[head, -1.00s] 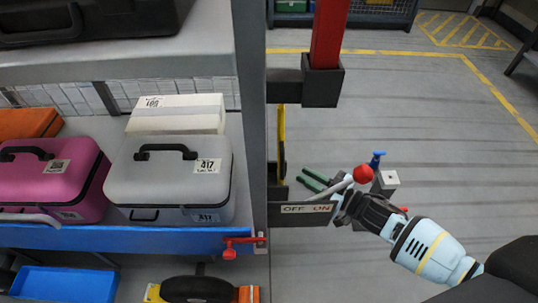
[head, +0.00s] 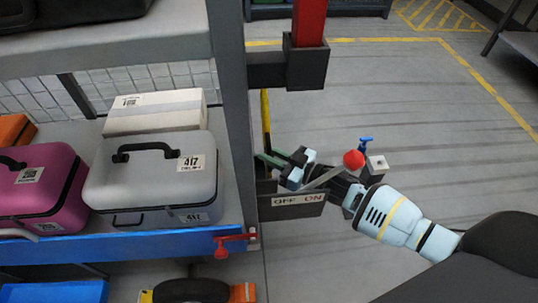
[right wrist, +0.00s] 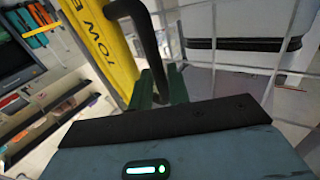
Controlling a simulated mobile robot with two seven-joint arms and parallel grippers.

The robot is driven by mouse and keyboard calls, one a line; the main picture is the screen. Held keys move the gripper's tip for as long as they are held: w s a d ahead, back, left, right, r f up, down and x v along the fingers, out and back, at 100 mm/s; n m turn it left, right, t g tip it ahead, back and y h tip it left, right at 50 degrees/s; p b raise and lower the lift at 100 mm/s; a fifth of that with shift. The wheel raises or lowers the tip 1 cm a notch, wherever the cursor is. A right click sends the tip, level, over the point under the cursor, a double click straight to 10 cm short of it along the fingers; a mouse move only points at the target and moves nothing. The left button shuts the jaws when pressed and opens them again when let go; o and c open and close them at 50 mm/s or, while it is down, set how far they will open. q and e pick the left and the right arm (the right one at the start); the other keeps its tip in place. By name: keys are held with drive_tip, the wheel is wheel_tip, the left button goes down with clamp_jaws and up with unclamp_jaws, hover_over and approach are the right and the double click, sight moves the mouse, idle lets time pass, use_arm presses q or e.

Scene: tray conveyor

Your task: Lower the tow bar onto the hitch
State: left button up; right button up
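The yellow tow bar (head: 265,120) stands upright and edge-on behind the grey rack post in the head view. In the right wrist view the yellow tow bar (right wrist: 103,42) has black lettering and a bent black handle (right wrist: 147,42). My right gripper (head: 263,159) reaches left to the tow bar, above the OFF/ON plate. In the right wrist view my right gripper's green fingers (right wrist: 161,86) lie on both sides of the handle's lower part. I cannot tell whether they touch or press it. I cannot make out the hitch. My left gripper is not in view.
A red-knobbed lever (head: 353,159) and the OFF/ON plate (head: 296,201) are close to my right wrist. The grey rack post (head: 231,100) and shelf with a grey case (head: 150,185) stand left. A black wheel (head: 190,291) is below. Floor at right is clear.

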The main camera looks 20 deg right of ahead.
drive_tip(key=shift+w+a, duration=0.2)
clamp_jaws()
drive_tip(key=shift+d, duration=0.15)
